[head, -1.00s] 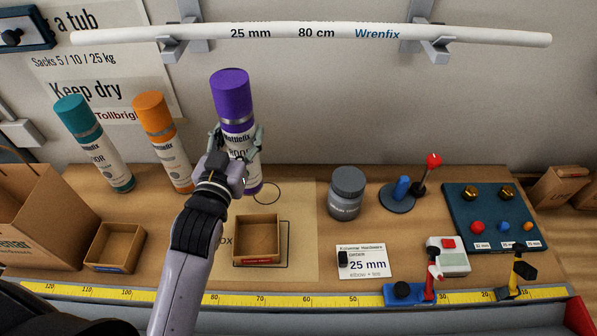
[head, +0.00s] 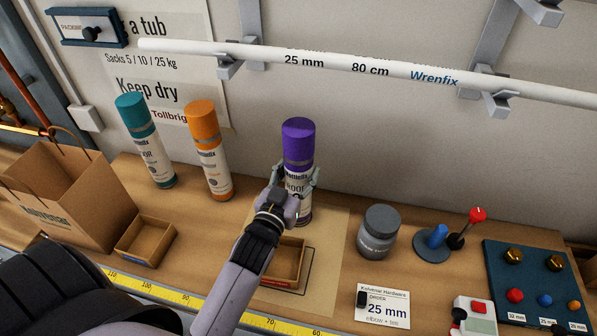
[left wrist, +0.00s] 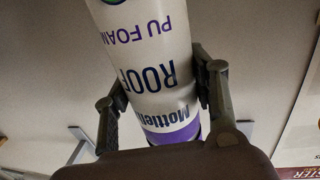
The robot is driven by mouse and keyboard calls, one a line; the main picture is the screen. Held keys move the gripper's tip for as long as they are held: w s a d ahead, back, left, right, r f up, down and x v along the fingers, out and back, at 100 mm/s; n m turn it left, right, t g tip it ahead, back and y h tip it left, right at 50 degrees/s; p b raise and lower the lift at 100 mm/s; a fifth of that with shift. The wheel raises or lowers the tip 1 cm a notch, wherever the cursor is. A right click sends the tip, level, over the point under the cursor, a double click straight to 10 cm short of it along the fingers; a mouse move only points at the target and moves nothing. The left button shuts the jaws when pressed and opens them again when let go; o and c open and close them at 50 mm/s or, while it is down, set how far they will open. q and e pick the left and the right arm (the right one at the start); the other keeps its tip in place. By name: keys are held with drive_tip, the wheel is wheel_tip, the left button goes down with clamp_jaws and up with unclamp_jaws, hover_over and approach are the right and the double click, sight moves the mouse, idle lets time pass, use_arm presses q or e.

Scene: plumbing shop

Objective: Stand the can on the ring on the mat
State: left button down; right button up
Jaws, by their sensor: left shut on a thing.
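The purple-capped can (head: 298,150) is upright in my left gripper (head: 296,181), which is shut around its body. Its base is at the back part of the tan mat (head: 328,250); I cannot tell whether it touches the mat. The ring on the mat is not visible now, apparently hidden behind the can and gripper. In the left wrist view the can's white label with "ROOF" and "PU FOAM" (left wrist: 150,60) shows between the two fingers (left wrist: 160,88). My right gripper is not in view.
A small open box (head: 291,262) sits on the mat in front of the can. An orange can (head: 209,150) and a teal can (head: 146,140) stand to the left. A grey jar (head: 378,232) stands right of the mat. A white pipe (head: 370,69) hangs on the wall behind.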

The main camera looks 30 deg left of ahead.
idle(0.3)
use_arm(q)
drive_tip(key=shift+f, duration=0.2)
drive_tip(key=c, duration=1)
unclamp_jaws()
drive_tip(key=shift+c, duration=0.2)
drive_tip(key=o, duration=0.4)
drive_tip(key=shift+c, duration=0.2)
